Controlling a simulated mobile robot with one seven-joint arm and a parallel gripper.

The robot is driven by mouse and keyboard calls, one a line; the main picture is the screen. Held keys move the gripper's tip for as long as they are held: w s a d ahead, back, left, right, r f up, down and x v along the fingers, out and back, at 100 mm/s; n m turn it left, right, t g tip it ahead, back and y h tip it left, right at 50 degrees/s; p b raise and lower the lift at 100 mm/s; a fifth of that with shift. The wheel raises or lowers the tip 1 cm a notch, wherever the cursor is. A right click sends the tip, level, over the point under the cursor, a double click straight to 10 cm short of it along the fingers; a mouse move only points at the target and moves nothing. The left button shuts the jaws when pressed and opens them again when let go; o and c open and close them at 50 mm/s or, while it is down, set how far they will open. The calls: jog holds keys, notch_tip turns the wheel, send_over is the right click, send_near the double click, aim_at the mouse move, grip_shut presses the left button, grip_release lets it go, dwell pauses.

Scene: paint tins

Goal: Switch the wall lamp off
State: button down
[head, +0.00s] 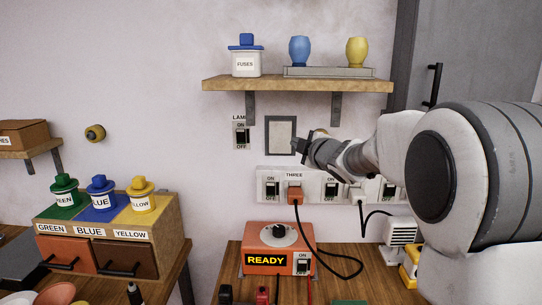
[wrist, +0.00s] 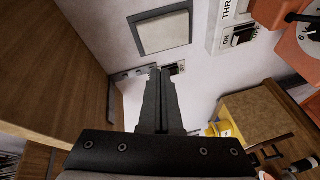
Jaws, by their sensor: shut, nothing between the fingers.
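The lamp switch (head: 241,136) is on the wall under a "LAMP" label, between ON and OFF marks. I cannot tell which way its rocker is tipped. A grey framed panel (head: 280,134) is just right of it; no separate lamp is clearly visible. My gripper (head: 299,146) is shut and empty, overlapping the panel's right edge in the head view. In the wrist view my gripper (wrist: 155,71) points at the wall, its tips beside the lamp switch (wrist: 177,68) and partly covering it. Contact cannot be told. The panel (wrist: 163,32) is above the tips there.
A wooden shelf (head: 297,85) with a fuse tin and two vases is above the switch. A socket strip (head: 262,187) with other rockers and plugs is below. An orange READY box (head: 278,248) stands on the bench. A box with paint tins (head: 160,222) is at left.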

jog(key=s+d+m+g+h, duration=0.1)
jog(key=s+d+m+h, duration=0.2)
jog(key=s+d+m, duration=0.35)
jog(key=s+d+m+g+h, duration=0.2)
jog(key=s+d+m+h, duration=0.15)
jog(key=s, duration=0.65)
jog(key=s+a+f+m+g, duration=0.1)
jog(key=s+f+m+g, duration=0.2)
jog(key=s, duration=1)
jog(key=s+a+f+m+g, duration=0.1)
jog(key=s+f+m+g, duration=0.3)
jog(key=s+f, duration=0.5)
jog(key=s+m+y, duration=0.1)
jog(key=s, duration=0.4)
jog(key=shift+a, duration=0.35)
jog(key=shift+w+f, duration=0.1)
